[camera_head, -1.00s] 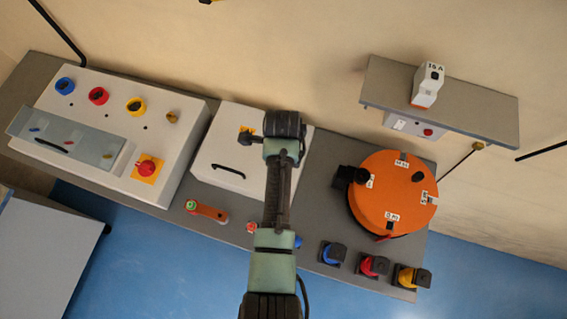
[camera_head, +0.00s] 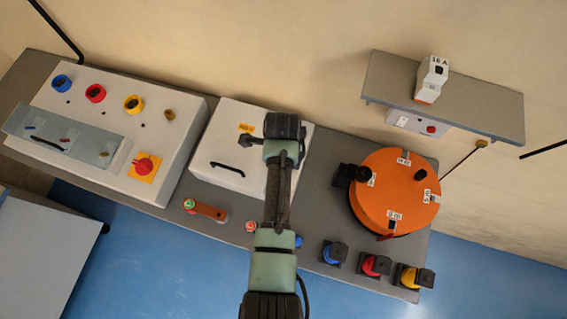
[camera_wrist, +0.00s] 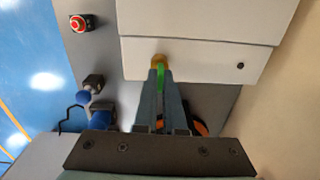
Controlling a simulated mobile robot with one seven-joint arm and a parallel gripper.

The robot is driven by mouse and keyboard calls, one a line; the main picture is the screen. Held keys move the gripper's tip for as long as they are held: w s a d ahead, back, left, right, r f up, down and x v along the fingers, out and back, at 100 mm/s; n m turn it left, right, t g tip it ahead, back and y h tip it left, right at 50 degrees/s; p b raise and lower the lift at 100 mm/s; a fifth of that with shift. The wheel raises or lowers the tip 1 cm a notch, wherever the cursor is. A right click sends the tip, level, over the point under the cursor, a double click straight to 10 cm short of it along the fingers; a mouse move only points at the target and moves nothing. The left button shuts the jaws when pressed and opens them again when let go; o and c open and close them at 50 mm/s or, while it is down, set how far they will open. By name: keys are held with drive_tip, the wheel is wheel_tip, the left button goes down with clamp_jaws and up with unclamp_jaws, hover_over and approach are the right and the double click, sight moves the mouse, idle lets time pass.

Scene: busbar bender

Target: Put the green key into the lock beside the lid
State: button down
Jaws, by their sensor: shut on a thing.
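In the wrist view, my gripper (camera_wrist: 163,95) is shut on the green key (camera_wrist: 160,80), which shows as a narrow green strip between the fingers. The brass-coloured lock (camera_wrist: 158,60) is at the near edge of the white box (camera_wrist: 190,55), straight ahead of the fingertips. The key's front end meets or overlaps the lock in this view; I cannot tell how deep it sits. In the head view, the white box with its lid (camera_head: 222,148) and black handle (camera_head: 228,169) is partly covered by my arm. The gripper, key and lock are hidden there.
A control panel (camera_head: 110,125) stands left of the box. An orange-handled tool (camera_head: 207,211) lies in front. Blue (camera_head: 333,253), red (camera_head: 374,265) and yellow (camera_head: 412,277) connectors line the front edge at right, near an orange drum (camera_head: 400,190). A shelf (camera_head: 480,108) hangs behind.

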drive_tip(key=shift+f+b, duration=0.3)
drive_tip(key=shift+f, duration=0.15)
drive_tip(key=c, duration=0.9)
unclamp_jaws()
drive_tip(key=shift+r, duration=0.1)
wheel_tip(320, 180, up, 13)
drive_tip(key=shift+s+f+b, duration=0.1)
drive_tip(key=shift+s+b, duration=0.05)
drive_tip(key=shift+b, duration=0.65)
